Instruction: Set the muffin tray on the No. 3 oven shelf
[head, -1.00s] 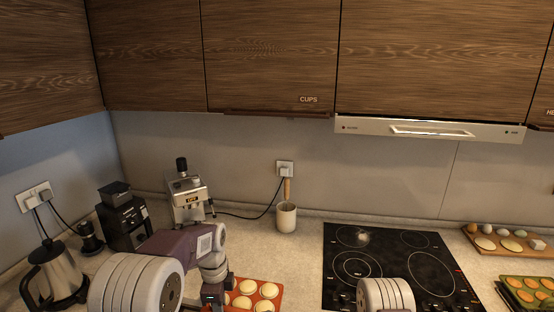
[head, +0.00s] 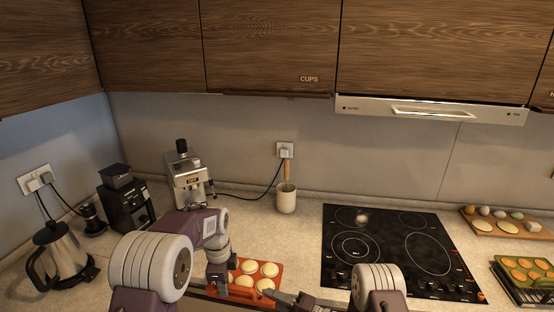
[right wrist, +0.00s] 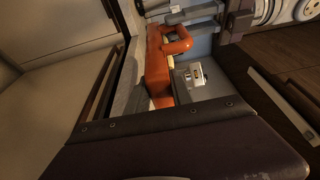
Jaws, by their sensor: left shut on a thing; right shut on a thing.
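The orange muffin tray (head: 235,291) holds several pale muffins and shows at the bottom middle of the head view, near the counter's front edge. My left gripper (head: 219,284) is shut on its left side. My right gripper (head: 276,296) is shut on its right side. In the right wrist view the tray (right wrist: 156,66) is a narrow orange strip seen edge-on with a looped handle, beside my right gripper's dark fingers. The oven and its No. 3 shelf are not identifiable in these views.
A black cooktop (head: 391,255) lies right of the tray. A green tray (head: 500,275) of orange pieces and a wooden board (head: 486,228) with eggs are at the far right. A kettle (head: 60,255), grinder (head: 127,207), coffee machine (head: 186,180) and utensil cup (head: 286,201) stand behind and left.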

